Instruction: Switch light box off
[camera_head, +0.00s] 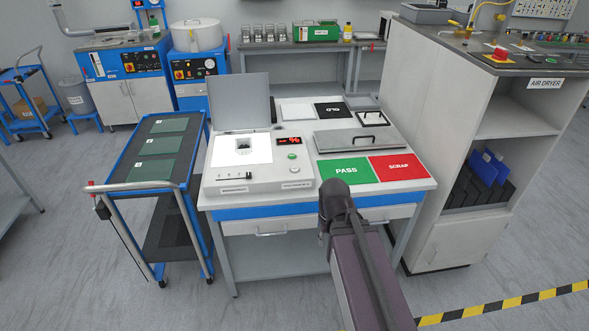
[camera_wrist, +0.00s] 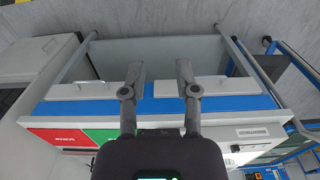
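The light box (camera_head: 262,180) sits on the left half of the white workbench. Its panel (camera_head: 230,155) glows bright white, with a small grey item (camera_head: 244,143) on it. A red-digit display (camera_head: 290,142) is lit, and a green button (camera_head: 292,156) sits below it. A small dark control (camera_head: 249,176) is on the front strip. In the wrist view, part of the box (camera_wrist: 250,145) shows at lower right. My gripper (camera_wrist: 160,72) has its fingers apart with nothing between them. In the head view my arm ends before the bench front; the fingers are hidden there.
A green PASS mat (camera_head: 346,172) and red SCRAP mat (camera_head: 398,167) lie right of the box. A grey plate with a handle (camera_head: 362,140) lies behind them. A blue trolley (camera_head: 165,160) stands left; a cabinet (camera_head: 450,130) stands right.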

